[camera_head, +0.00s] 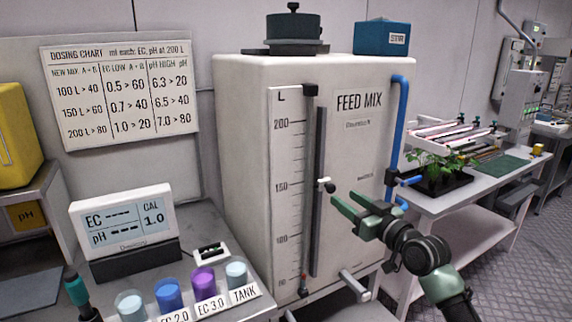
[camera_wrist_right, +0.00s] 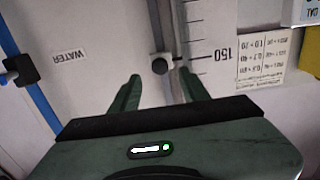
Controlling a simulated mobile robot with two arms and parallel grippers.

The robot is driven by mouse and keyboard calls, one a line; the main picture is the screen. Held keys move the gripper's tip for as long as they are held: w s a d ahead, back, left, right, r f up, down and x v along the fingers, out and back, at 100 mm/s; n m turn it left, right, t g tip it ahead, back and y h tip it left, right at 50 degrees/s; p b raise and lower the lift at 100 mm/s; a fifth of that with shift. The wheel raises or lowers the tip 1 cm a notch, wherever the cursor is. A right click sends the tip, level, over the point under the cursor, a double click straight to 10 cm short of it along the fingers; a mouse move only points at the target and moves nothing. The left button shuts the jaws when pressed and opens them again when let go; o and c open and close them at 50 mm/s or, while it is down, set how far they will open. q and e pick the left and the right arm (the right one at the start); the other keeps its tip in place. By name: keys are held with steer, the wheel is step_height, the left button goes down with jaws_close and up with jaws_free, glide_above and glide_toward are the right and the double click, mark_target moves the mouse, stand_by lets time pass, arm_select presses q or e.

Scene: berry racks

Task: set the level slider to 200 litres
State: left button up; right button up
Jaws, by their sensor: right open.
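The level slider (camera_head: 326,185) is a small knob with a white pointer on a dark vertical track on the front of the white FEED MIX tank (camera_head: 359,145). It stands near the 150 mark of the litre scale (camera_head: 287,190); the 200 mark is higher up. In the right wrist view the round dark knob (camera_wrist_right: 160,66) lies between my fingertips, near the 150 label. My right gripper (camera_head: 343,197) is open, just right of the knob, with its fingers pointing at the tank. I cannot tell whether a finger touches it. My left gripper is not in view.
A blue pipe (camera_head: 396,140) runs down the tank's right side, and a tap (camera_head: 355,285) sticks out below. A meter (camera_head: 122,218) and several cups stand at the front left. A dosing chart (camera_head: 120,95) hangs behind. A plant bench (camera_head: 480,185) stands right.

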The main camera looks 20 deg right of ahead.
mark_target(333, 188)
steer(key=w, duration=0.2)
steer(key=w+p, duration=0.1)
steer(key=w, duration=0.4)
steer(key=shift+w+a+r, duration=0.1)
steer(key=shift+w+a, duration=0.05)
steer(key=shift+a, duration=0.15)
jaws_close()
steer(key=shift+r, duration=0.1)
stand_by(1.1)
